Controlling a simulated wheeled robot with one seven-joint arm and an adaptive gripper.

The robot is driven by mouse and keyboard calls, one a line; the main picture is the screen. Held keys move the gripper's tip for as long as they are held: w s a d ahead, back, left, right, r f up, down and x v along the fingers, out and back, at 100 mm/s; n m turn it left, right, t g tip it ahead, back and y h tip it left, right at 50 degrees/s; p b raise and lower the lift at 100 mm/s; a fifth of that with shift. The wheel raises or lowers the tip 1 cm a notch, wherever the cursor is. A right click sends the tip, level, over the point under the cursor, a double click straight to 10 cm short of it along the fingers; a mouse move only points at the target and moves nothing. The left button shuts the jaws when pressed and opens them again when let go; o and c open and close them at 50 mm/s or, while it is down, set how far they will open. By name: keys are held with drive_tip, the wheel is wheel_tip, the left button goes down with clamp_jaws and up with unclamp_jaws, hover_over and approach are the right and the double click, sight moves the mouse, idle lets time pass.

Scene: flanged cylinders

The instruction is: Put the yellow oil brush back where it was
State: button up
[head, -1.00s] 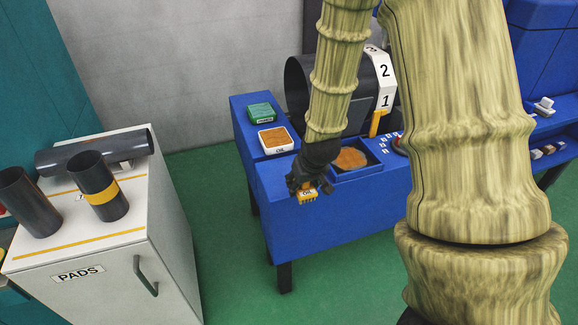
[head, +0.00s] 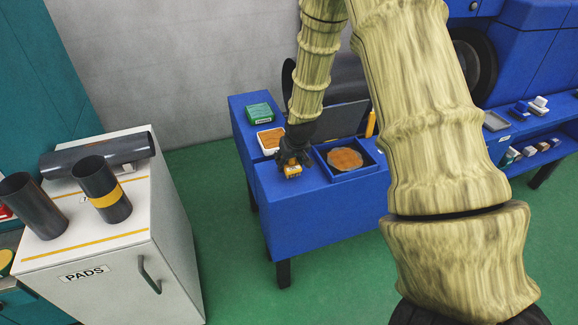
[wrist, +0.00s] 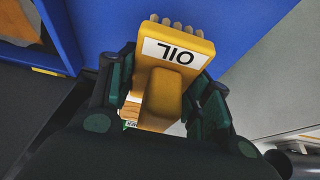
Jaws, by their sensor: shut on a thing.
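The yellow oil brush (head: 293,171) is held in my gripper (head: 293,157) over the left part of the blue table (head: 310,225). In the wrist view the brush (wrist: 174,65) shows its white OIL label upside down, with pale bristle tufts at the far end. My gripper's fingers (wrist: 163,85) are shut on both sides of it. The white tray with an orange pad (head: 271,138) lies just left of and behind the gripper. I cannot tell how high the brush is above the table.
A green box (head: 259,113) stands at the table's back left. A blue square tray (head: 367,173) with an orange-brown disc lies right of the gripper. A dark drum (head: 345,82) is behind. A white PADS cabinet (head: 130,240) with dark cylinders stands left.

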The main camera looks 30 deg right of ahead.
sight(289, 167)
drive_tip(key=shift+f+p, duration=0.5)
drive_tip(key=shift+f, duration=0.9)
drive_tip(key=shift+f, duration=0.1)
drive_tip(key=o, duration=1.2)
drive_tip(key=shift+b+v, duration=1.25)
drive_tip(key=shift+v, duration=4.85)
drive_tip(key=shift+a, duration=0.15)
